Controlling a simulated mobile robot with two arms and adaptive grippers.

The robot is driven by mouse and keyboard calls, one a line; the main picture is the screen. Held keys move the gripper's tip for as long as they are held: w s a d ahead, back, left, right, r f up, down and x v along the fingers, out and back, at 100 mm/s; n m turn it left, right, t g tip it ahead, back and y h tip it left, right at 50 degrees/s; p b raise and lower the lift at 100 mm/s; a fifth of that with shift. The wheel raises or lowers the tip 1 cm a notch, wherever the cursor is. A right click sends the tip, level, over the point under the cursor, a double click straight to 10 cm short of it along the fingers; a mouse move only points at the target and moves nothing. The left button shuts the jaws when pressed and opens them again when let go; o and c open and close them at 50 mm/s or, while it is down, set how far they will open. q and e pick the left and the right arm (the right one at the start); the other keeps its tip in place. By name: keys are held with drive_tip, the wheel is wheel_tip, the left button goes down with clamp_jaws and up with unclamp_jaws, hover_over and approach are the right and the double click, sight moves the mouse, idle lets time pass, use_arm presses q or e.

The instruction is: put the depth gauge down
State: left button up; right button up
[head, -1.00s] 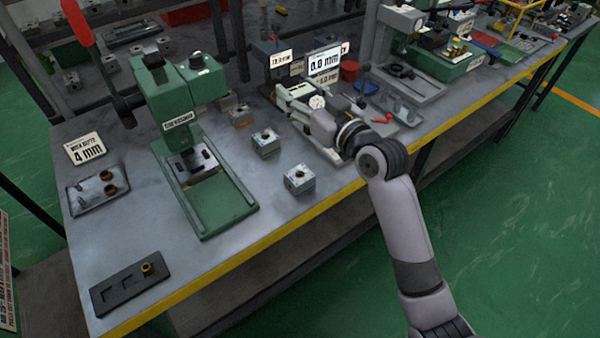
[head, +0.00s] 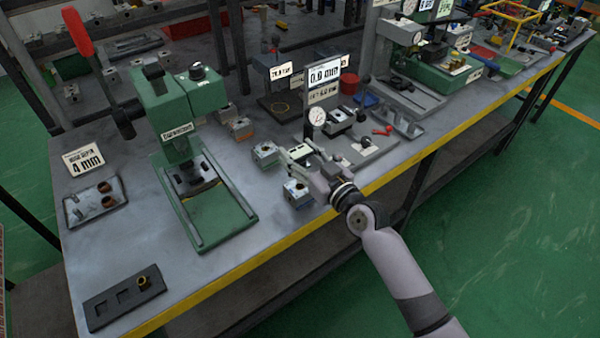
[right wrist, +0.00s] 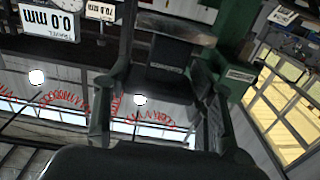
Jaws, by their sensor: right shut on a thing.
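My right gripper (head: 291,157) is over the bench between two small valve blocks, the rear one (head: 265,153) and the front one (head: 297,192). It is shut on the depth gauge. In the right wrist view a dark piece, which looks like the gauge (right wrist: 167,52), shows between the two fingers; its full outline is hard to make out. In the head view the gripper mostly hides it, and I cannot tell whether it touches the bench. My left gripper is not in view.
The green press (head: 182,130) stands left of the gripper. A dial stand (head: 318,117) with a 0.0 mm display (head: 324,77) is behind right. A dark slotted tray (head: 123,303) lies front left. The bench's yellow front edge (head: 245,268) is close; bare bench lies between press and blocks.

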wheel_tip(320, 180, down, 5)
drive_tip(key=shift+f+b, duration=0.1)
drive_tip(key=shift+b, duration=0.85)
drive_tip(key=shift+f, duration=0.2)
drive_tip(key=shift+f, duration=0.1)
drive_tip(key=o, duration=1.4)
drive_tip(key=shift+f, duration=0.1)
drive_tip(key=b+v, duration=0.1)
drive_tip(key=v, duration=0.7)
drive_tip(key=b+v, duration=0.1)
drive_tip(key=v, duration=0.8)
drive_tip(key=shift+s+d+r, duration=0.1)
drive_tip(key=shift+s+r, duration=0.1)
drive_tip(key=shift+r, duration=0.05)
